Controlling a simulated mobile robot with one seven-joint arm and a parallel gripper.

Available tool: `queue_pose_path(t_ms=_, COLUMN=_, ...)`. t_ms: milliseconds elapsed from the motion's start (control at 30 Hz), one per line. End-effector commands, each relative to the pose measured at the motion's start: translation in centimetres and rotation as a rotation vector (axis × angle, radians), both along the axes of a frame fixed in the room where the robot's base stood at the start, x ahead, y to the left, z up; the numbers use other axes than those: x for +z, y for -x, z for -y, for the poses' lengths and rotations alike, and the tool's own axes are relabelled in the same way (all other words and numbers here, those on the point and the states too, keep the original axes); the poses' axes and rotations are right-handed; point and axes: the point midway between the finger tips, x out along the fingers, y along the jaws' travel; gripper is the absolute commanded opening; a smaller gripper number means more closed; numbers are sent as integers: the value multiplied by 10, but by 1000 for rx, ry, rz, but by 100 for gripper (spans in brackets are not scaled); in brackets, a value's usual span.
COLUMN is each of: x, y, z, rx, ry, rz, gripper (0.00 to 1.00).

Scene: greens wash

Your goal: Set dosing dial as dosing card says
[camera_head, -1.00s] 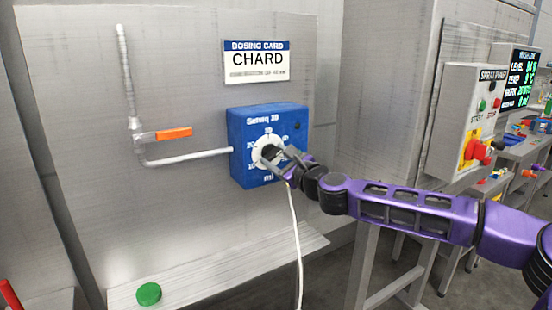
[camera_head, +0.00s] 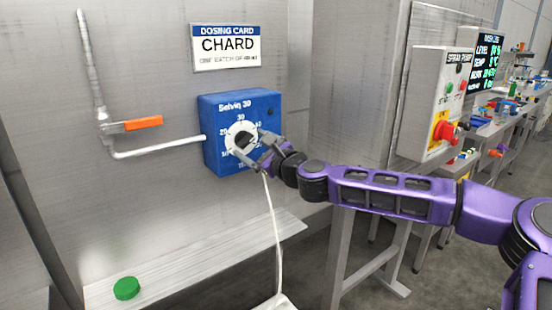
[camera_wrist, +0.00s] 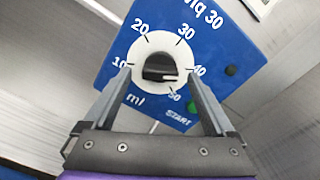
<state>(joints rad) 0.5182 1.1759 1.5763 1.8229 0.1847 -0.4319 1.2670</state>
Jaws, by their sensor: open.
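The blue dosing unit (camera_head: 224,165), marked "Selviq 30", is on the grey panel. Its white dial (camera_head: 232,131) carries a black knob (camera_wrist: 158,67). In the wrist view the numbers 10 to 50 ring the dial, and the knob's white mark lies on its lower right side, its exact reading unclear. My open gripper (camera_wrist: 158,76) faces the dial, one finger on each side of the knob; I cannot tell if they touch it. It also shows in the head view (camera_head: 257,152). The dosing card (camera_head: 226,47) reads "CHARD"; its small line is too blurred to read surely.
A pipe with an orange-handled valve (camera_head: 142,123) runs into the unit's left side. A green disc (camera_head: 126,288) lies on the ledge below. A white cable hangs beneath the unit. A spray pump box (camera_head: 437,100) stands to the right, beyond my arm.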

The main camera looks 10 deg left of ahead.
Motion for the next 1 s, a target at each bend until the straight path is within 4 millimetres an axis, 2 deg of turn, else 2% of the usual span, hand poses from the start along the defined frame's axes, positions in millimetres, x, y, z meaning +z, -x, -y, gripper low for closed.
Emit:
queue_pose_path(t_ms=400, x=0, y=59, z=72, rx=-4, ry=0, rz=-1, gripper=90)
queue_pose_path(t_ms=600, x=0, y=84, z=101, rx=-4, ry=0, rz=0, gripper=90)
queue_pose_path(t_ms=800, x=0, y=98, z=116, rx=-1, ry=0, rz=-1, gripper=90)
queue_pose_path(t_ms=1000, x=0, y=102, z=120, rx=0, ry=0, rz=0, gripper=90)
